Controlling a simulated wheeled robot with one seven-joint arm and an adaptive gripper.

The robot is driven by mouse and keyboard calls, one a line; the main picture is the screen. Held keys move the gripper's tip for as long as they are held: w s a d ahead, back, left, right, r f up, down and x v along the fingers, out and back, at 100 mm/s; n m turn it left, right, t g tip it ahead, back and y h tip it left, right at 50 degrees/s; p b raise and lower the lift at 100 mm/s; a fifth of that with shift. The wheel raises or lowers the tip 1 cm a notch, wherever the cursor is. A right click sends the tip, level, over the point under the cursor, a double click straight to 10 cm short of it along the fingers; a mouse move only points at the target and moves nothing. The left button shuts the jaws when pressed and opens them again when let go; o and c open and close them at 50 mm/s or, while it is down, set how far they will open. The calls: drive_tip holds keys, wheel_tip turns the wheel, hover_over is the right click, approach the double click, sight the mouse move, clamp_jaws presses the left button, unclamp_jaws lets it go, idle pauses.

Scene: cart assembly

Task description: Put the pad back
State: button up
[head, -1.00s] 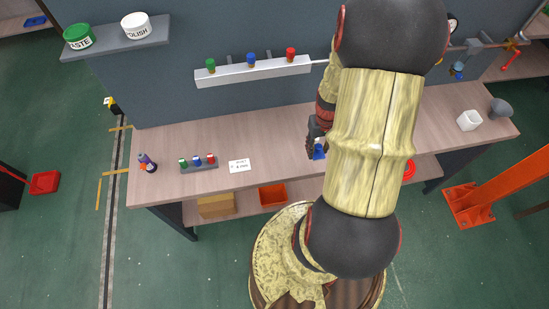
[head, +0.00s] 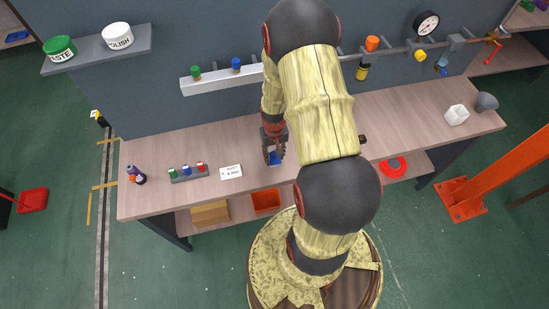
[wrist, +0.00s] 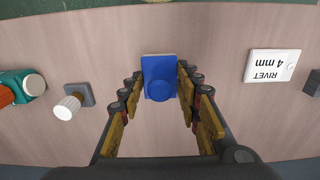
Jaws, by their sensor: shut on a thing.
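The blue pad (wrist: 158,68) is a flat rectangular block with a round blue knob. In the wrist view it sits between the fingertips of my gripper (wrist: 160,85), which is shut on it. In the head view my gripper (head: 273,150) points down over the workbench (head: 330,120), with the blue pad (head: 276,158) just under its fingers. The pad is to the right of the white card (head: 231,172), which reads "RIVET 4 mm" in the wrist view (wrist: 273,66). I cannot tell whether the pad touches the bench.
In the wrist view, a white knob on a grey plate (wrist: 70,104) and a teal item (wrist: 20,84) lie left. A wall rail (head: 210,79) runs behind. The bench between pad and card is clear.

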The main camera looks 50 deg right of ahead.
drive_tip(key=shift+f, duration=0.95)
drive_tip(key=shift+f, duration=0.2)
drive_tip(key=o, duration=1.1)
drive_tip(key=shift+r, duration=0.15)
